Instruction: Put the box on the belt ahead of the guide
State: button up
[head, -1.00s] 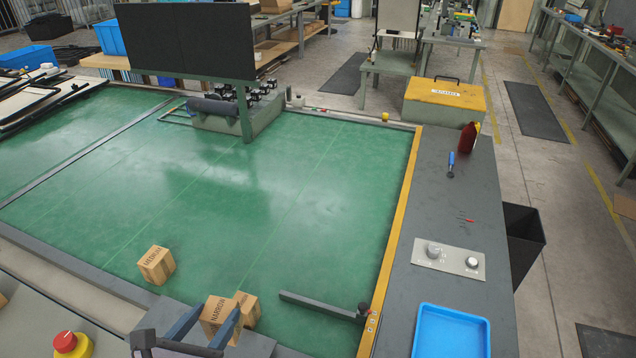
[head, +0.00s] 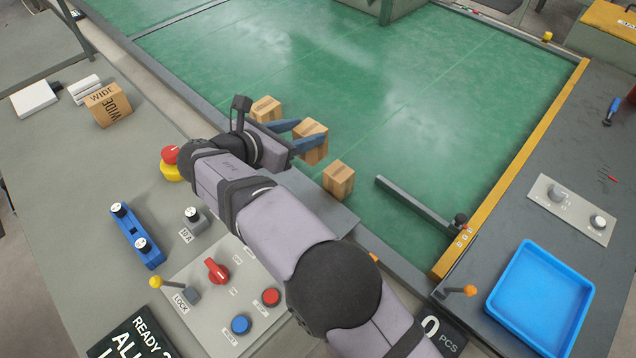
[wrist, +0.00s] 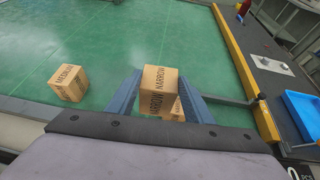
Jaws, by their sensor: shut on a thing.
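My gripper (head: 308,134) is shut on a cardboard box marked NARROW (head: 314,153), over the near side of the green belt (head: 400,110). In the wrist view the NARROW box (wrist: 158,80) sits between the two blue fingers (wrist: 158,98). I cannot tell whether it touches the belt. The guide, a dark bar (head: 412,202), reaches over the belt from the yellow rail, to the right of the held box. It also shows in the wrist view (wrist: 232,102). Another box (head: 339,181) stands on the belt between the held box and the guide; the held box partly hides it in the wrist view.
A WIDE box (head: 108,105) is on the grey bench. A red stop button (head: 170,155) is near my arm. A blue tray (head: 540,298) lies right. The belt beyond the boxes is clear.

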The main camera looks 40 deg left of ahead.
aim_at(310, 129)
jog(key=shift+m+h, duration=0.3)
jog(key=shift+h, duration=0.1)
jog(key=shift+w+a+f+b, duration=0.25)
jog(key=shift+w+f+b, duration=0.15)
jog(key=shift+w, duration=0.25)
jog(key=shift+w+a+f+b, duration=0.2)
jog(key=shift+w+f+b, duration=0.2)
jog(key=shift+w, duration=0.2)
jog(key=shift+w+a+f+b, duration=0.25)
jog(key=shift+w+f+b, duration=0.15)
jog(key=shift+w, duration=0.25)
jog(key=shift+f+p, duration=0.3)
jog(key=shift+f, duration=4.65)
jog(key=shift+f, duration=0.2)
jog(key=o, duration=1.2)
